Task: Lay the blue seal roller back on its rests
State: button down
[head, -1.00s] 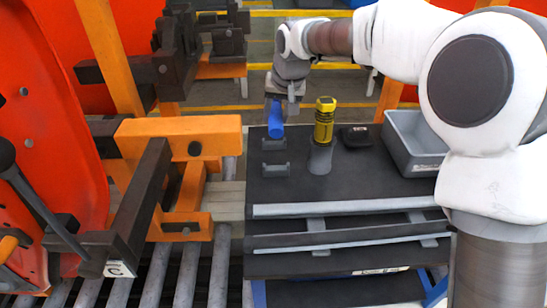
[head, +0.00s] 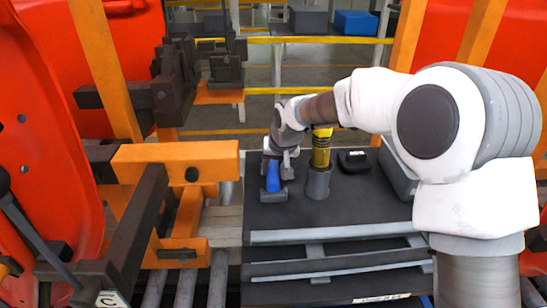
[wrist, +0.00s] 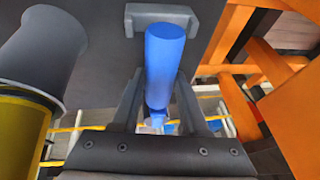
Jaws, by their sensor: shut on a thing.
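The blue seal roller (head: 272,175) is held in my gripper (head: 278,164) over the left part of the dark cart top. In the wrist view the roller (wrist: 164,58) sits between the two fingers (wrist: 158,98) of my shut gripper. One grey rest (head: 272,195) shows just below the roller's near end in the head view. A grey rest (wrist: 160,14) also lies just beyond the roller's end in the wrist view. I cannot tell whether the roller touches it. The other rest is hidden behind my gripper and the roller.
A yellow-and-black tool (head: 321,148) stands in a grey cup (head: 318,183) close to the right of my gripper. An orange frame (head: 178,162) borders the cart's left side.

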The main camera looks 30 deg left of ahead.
jog(key=shift+f, duration=0.15)
jog(key=shift+f, duration=0.15)
jog(key=shift+c, duration=2.1)
grip_release()
jog(key=v, duration=1.7)
jog(key=shift+s+r, duration=0.2)
jog(key=shift+a, duration=0.15)
